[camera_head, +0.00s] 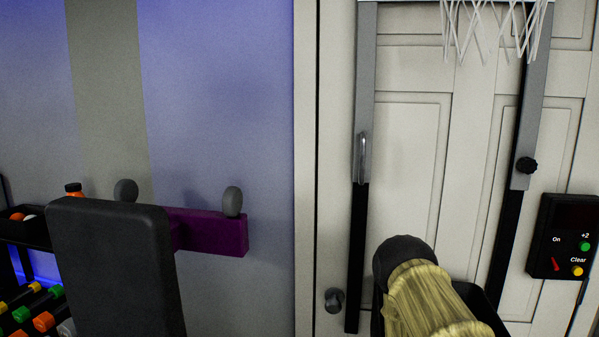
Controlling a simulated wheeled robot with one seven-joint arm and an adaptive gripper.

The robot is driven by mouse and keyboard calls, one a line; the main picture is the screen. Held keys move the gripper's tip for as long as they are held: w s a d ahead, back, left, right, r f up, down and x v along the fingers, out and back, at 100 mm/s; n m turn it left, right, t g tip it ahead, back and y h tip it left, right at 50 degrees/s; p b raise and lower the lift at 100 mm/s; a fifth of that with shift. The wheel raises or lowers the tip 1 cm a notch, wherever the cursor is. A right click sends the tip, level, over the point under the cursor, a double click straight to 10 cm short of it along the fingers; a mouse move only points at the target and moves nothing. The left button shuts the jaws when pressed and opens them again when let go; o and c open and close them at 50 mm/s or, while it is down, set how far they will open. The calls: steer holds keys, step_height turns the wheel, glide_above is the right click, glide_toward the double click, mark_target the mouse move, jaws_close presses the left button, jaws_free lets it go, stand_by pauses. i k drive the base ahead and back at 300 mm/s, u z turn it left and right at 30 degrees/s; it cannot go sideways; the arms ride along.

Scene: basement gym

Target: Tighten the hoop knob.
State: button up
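The hoop knob is a black, lobed knob (527,165) on the right grey rail (535,100) of the hoop frame. It sits near the rail's lower end, just above where a black bar (505,235) continues downward. From here I cannot tell how tight it is. The white net (490,25) of the hoop hangs at the top, and the rim is out of frame. My gripper is not in view.
A pale panelled door (415,140) stands behind the frame. A black scoreboard box (565,235) with buttons is right of the knob. A yellow streaked shape with a dark round end (403,262) rises at bottom centre. A dark padded backrest (115,260) stands left.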

mark_target(527, 166)
steer(key=z, duration=1.3)
steer(key=k, duration=0.5)
steer(key=z, duration=0.05)
steer(key=i, duration=0.5)
